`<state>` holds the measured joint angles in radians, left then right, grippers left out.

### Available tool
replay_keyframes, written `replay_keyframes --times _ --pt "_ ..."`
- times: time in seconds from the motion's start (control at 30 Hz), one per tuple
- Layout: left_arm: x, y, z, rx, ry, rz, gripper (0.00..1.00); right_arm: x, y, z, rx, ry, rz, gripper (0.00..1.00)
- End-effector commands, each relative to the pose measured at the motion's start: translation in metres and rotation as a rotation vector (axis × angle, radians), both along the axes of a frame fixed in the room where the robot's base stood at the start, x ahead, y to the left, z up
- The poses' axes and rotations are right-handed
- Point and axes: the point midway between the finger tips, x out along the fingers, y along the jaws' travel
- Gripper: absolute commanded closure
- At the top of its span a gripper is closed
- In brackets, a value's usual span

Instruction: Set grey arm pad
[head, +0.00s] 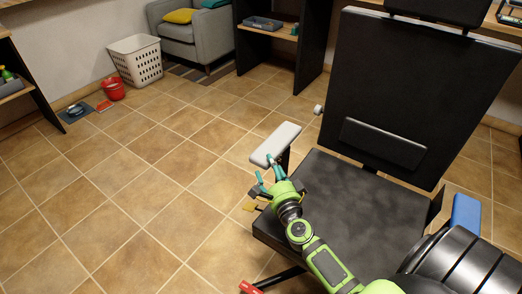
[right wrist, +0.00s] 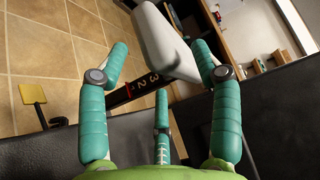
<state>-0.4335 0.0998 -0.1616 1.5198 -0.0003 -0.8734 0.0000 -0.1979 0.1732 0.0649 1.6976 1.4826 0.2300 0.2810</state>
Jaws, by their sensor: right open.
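The grey arm pad (head: 276,143) sits on a dark post at the left side of the black chair (head: 345,205). In the right wrist view the pad (right wrist: 165,40) is just beyond the fingers, on a black post (right wrist: 132,92) with white numbers and a red mark. My right gripper (head: 265,167) is open at the near end of the pad, its teal fingers spread. In the wrist view the fingertips (right wrist: 160,50) are on either side of the pad's near part; contact cannot be told. My left gripper is not in view.
A blue arm pad (head: 466,214) is at the chair's right side. A yellow part (head: 251,207) sticks out by the seat's left edge. A white basket (head: 135,60), red bucket (head: 113,88) and grey armchair (head: 203,38) stand further back. The tiled floor (head: 130,190) left of the chair is clear.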

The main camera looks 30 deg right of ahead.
Motion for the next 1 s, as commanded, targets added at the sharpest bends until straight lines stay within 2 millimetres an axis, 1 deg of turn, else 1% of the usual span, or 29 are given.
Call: replay_keyframes --times 0.03,0.1,0.3,0.43,0.7,0.73,0.77,0.8,0.87,0.9,1.0 --pt "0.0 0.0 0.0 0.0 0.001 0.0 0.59 0.009 -0.002 0.001 -0.001 -0.003 0.0 0.35" --pt "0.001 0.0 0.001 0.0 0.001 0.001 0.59 0.02 -0.005 0.001 -0.002 -0.003 0.001 0.35" --pt "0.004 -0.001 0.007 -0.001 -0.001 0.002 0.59 0.046 -0.012 0.0 -0.002 0.0 0.002 0.35" --pt "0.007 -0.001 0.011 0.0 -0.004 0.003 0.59 0.054 -0.014 0.0 -0.003 0.001 0.002 0.35" --pt "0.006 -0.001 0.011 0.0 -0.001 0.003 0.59 0.055 -0.014 0.0 -0.004 0.002 0.003 0.35" --pt "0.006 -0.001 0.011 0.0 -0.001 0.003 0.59 0.055 -0.014 0.0 -0.004 0.002 0.003 0.43" --pt "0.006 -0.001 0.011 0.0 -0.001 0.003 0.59 0.055 -0.014 0.0 -0.004 0.002 0.003 0.55" --pt "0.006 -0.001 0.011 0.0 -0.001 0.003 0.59 0.055 -0.014 0.0 -0.004 0.002 0.003 0.71" --pt "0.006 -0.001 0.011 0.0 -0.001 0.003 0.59 0.055 -0.014 0.0 -0.004 0.002 0.003 0.95" --pt "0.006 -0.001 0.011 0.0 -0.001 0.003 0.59 0.055 -0.014 0.0 -0.003 0.001 0.003 1.0" --pt "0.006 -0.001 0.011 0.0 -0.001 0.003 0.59 0.055 -0.014 0.0 -0.003 0.001 0.003 1.0"
